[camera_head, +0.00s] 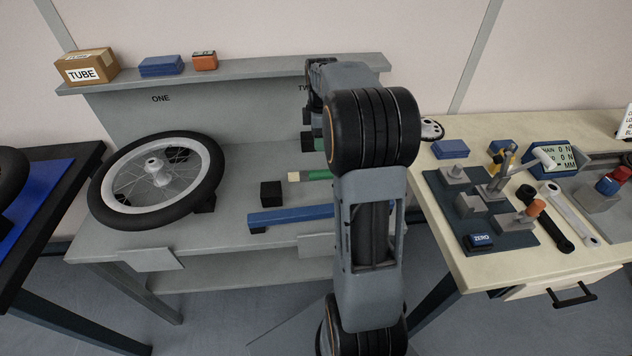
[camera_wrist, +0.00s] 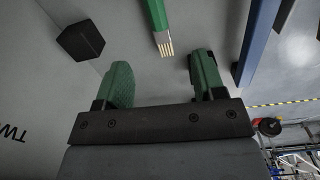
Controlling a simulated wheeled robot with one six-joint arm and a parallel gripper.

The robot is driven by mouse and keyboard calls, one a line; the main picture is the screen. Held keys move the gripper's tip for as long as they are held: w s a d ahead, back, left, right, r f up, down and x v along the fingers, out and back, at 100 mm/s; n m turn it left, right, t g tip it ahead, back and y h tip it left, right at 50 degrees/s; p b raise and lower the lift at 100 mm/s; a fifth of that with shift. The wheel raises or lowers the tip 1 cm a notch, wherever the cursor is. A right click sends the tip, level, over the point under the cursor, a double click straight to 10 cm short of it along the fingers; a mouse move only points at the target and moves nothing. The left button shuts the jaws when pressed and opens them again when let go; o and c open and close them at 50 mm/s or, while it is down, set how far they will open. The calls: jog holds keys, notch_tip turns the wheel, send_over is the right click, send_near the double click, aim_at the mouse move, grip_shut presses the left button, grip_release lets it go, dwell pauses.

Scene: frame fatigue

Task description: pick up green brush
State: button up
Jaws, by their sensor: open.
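The green brush (camera_head: 319,174) lies on the grey workbench, partly hidden behind my arm in the head view. Its pale bristle end (camera_head: 294,177) points left. In the wrist view the green brush (camera_wrist: 154,14) enters from the top edge, bristles toward my gripper. My gripper (camera_wrist: 163,72) is open and empty, with green finger pads apart. The bristle tips lie just beyond the fingertips, roughly in line with the gap. The far part of the handle is out of the wrist view. I cannot tell the gripper's height above the bench.
A black block (camera_head: 271,193) stands beside the bristle end; it also shows in the wrist view (camera_wrist: 80,40). A blue bar (camera_head: 290,216) lies in front of the brush. A spoked wheel (camera_head: 157,180) fills the bench's left side. A shelf (camera_head: 240,74) runs behind.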

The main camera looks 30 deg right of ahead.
jog(key=b, duration=0.1)
send_over(322, 171)
jog(key=shift+n, duration=0.4)
jog(key=f, duration=0.8)
jog(key=shift+d+f, duration=0.3)
jog(key=shift+a+f+b, duration=0.2)
jog(key=shift+f+b, duration=0.3)
jog(key=shift+f, duration=2.7)
jog(key=c, duration=1)
jog(key=shift+r, duration=0.1)
